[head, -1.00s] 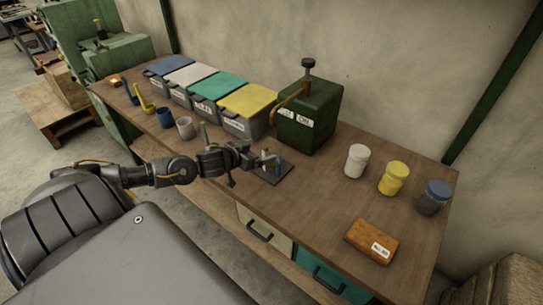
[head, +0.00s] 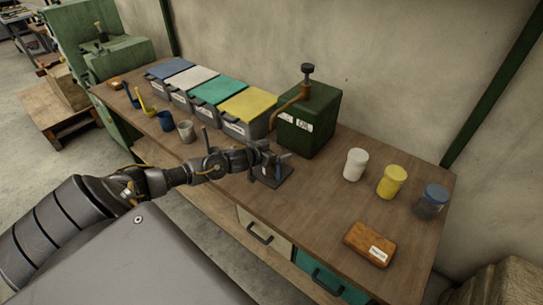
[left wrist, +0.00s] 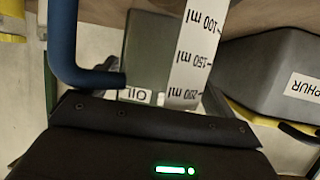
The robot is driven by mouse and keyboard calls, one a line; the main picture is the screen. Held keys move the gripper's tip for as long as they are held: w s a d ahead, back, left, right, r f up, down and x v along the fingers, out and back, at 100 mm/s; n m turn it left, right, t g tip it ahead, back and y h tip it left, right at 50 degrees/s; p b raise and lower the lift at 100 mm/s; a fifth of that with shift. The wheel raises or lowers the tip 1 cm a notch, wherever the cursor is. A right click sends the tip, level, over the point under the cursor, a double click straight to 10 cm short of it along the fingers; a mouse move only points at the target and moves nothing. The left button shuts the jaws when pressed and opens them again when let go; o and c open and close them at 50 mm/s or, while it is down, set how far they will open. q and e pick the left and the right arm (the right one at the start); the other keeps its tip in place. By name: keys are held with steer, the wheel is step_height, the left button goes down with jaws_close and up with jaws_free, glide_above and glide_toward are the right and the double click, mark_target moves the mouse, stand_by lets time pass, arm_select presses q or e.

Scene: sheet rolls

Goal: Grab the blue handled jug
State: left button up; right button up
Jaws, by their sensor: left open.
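The gripper hides most of the jug in the head view. In the left wrist view the blue handle (left wrist: 64,45) is large at the left, bending in towards the middle. A white strip with millilitre marks (left wrist: 194,50) stands to its right, upside down in the picture. The jug's body seems clear, and its outline is hard to make out. My left gripper is open at the jug; contact cannot be told. My right gripper is not in view.
A green oil can (head: 312,120) with a brass spout stands close behind the jug. A yellow-lidded bin (head: 248,112) is at its left, with more bins beyond.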

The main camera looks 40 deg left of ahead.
arm_select(q)
steer(key=shift+c, duration=0.7)
steer(key=c, duration=1)
steer(key=shift+r, duration=0.1)
steer(key=shift+r, duration=0.25)
step_height(320, 180, up, 2)
steer(key=shift+r+b, duration=0.25)
steer(key=shift+b, duration=0.55)
steer(key=shift+s+a+r+p, duration=0.3)
steer(key=shift+s+a+r, duration=0.6)
steer(key=shift+s+r, duration=1)
steer(key=shift+s+a+r+p, duration=0.3)
steer(key=shift+s+a+r, duration=0.85)
steer(key=shift+s, duration=1.25)
steer(key=shift+s+a+r+p, duration=0.3)
steer(key=shift+s+a+r, duration=0.35)
steer(key=shift+s+r, duration=1.4)
